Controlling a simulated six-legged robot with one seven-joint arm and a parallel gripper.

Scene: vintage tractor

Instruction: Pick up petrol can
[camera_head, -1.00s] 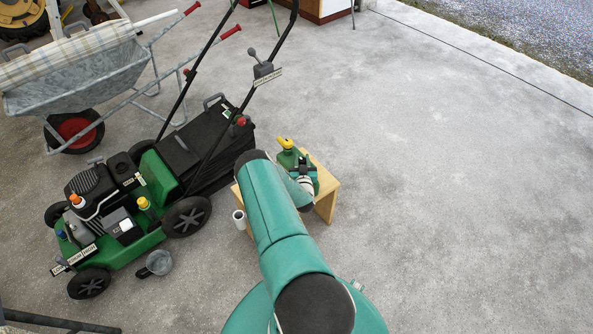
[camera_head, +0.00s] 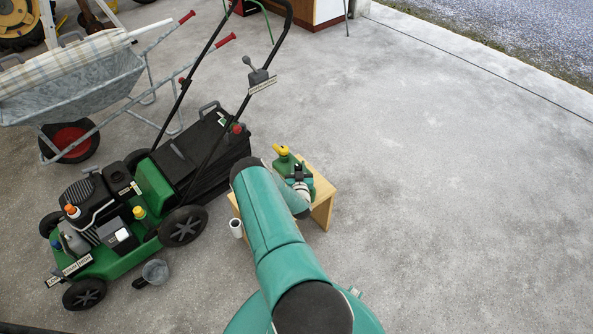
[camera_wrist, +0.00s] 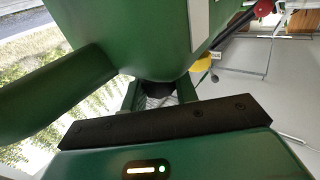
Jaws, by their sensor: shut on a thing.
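The petrol can (camera_head: 284,164) is green with a yellow cap, over the small wooden stool (camera_head: 324,205) in the head view. My arm hides part of both. My gripper (camera_head: 299,180) is at the can's near side and is shut on it. In the wrist view the can's green body (camera_wrist: 140,35) fills the top, close to the camera, and a yellow part shows at its right. My gripper (camera_wrist: 160,95) reaches up to the can's underside in that picture, and its fingertips are partly hidden. I cannot tell whether the can touches the stool.
A green lawn mower (camera_head: 152,185) stands left of the stool, its black handle rising behind. A white cup (camera_head: 236,228) is at the stool's left side. A grey jug (camera_head: 154,272) is by the mower. A wheelbarrow (camera_head: 75,85) stands back left. The concrete floor at right is clear.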

